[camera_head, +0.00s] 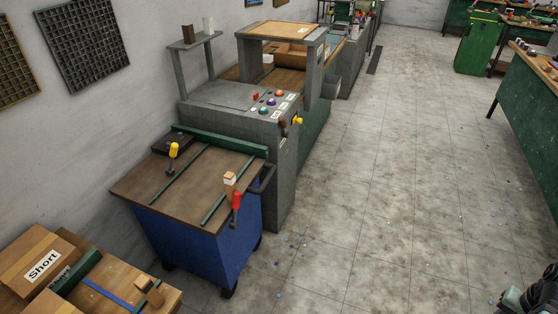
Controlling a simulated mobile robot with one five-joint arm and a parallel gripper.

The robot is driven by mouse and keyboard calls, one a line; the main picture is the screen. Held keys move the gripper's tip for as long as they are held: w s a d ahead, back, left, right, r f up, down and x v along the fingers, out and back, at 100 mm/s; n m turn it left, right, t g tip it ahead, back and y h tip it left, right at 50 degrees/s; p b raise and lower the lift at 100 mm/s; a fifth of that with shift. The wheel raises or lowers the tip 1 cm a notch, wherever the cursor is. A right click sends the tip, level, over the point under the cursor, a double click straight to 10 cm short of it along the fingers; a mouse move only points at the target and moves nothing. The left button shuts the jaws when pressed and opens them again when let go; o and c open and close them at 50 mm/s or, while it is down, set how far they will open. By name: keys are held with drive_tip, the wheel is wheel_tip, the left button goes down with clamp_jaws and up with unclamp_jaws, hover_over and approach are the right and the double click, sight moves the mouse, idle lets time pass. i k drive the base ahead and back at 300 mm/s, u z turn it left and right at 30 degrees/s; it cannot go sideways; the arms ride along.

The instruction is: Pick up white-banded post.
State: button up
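A short tan post with a white band near its top (229,183) stands upright on the brown top of the blue cart (185,185), near its right edge. It is small in the picture, and a red-handled lever (236,201) stands just in front of its lower part. I cannot make out my gripper in this view. A dark rounded piece is cut off at the bottom right corner, and I cannot tell what it is.
A yellow-knobbed lever (173,151) and green rails lie on the cart top. A grey control console (240,105) stands behind. A wooden table with boxes marked Short (42,264) is at the lower left. The tiled floor (400,190) to the right is mostly clear, with small scattered bits.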

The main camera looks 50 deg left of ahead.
sight(229, 178)
drive_tip(key=i, duration=2.2)
drive_tip(key=u, duration=4.95)
drive_tip(key=i, duration=1.5)
